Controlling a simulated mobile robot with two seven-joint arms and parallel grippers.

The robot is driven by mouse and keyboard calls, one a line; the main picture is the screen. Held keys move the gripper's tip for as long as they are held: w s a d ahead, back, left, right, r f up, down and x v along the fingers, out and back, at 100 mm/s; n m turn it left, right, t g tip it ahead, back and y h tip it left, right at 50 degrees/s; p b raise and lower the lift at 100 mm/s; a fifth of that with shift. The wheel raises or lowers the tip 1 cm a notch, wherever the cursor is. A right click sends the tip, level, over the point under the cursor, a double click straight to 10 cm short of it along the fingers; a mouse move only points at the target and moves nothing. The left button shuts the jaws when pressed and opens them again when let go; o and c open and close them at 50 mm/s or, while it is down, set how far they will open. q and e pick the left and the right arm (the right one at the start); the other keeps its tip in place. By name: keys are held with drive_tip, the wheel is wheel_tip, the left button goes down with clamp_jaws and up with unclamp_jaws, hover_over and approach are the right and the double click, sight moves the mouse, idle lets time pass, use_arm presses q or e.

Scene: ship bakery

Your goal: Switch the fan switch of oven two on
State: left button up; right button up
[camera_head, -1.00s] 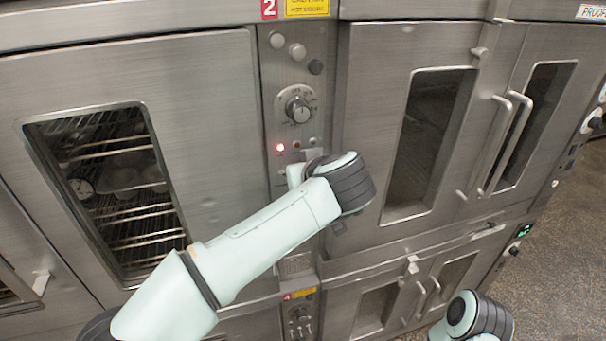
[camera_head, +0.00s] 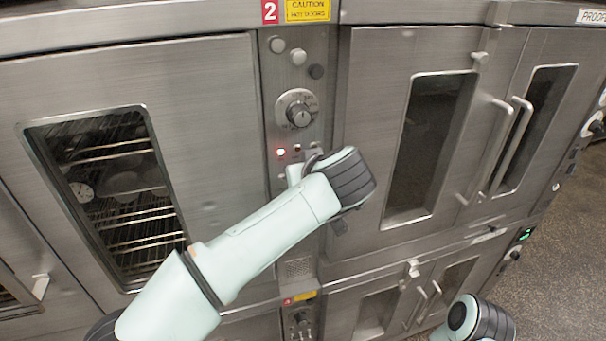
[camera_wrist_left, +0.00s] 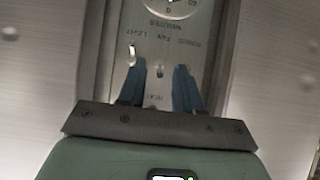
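My left wrist is in front of the panel's lower part and hides most of the switches and the gripper in the head view. In the left wrist view, my left gripper (camera_wrist_left: 160,66) is open, its two blue fingers close to the panel. A small switch (camera_wrist_left: 160,72) below the upside-down FAN lettering shows between the fingers. Another lever (camera_wrist_left: 131,55) is left of them, near LIGHT. The fan switch's position is too small to read.
Oven doors with glass windows flank the panel; the right ones have long vertical handles (camera_head: 511,146). A lower oven's panel (camera_head: 301,318) is below my arm. Part of my right arm shows at the bottom right; its gripper is out of view. Speckled floor (camera_head: 562,230) is clear at right.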

use_arm(q)
drive_tip(key=v, duration=1.3)
drive_tip(key=shift+s+r, duration=0.1)
drive_tip(key=shift+s, duration=0.1)
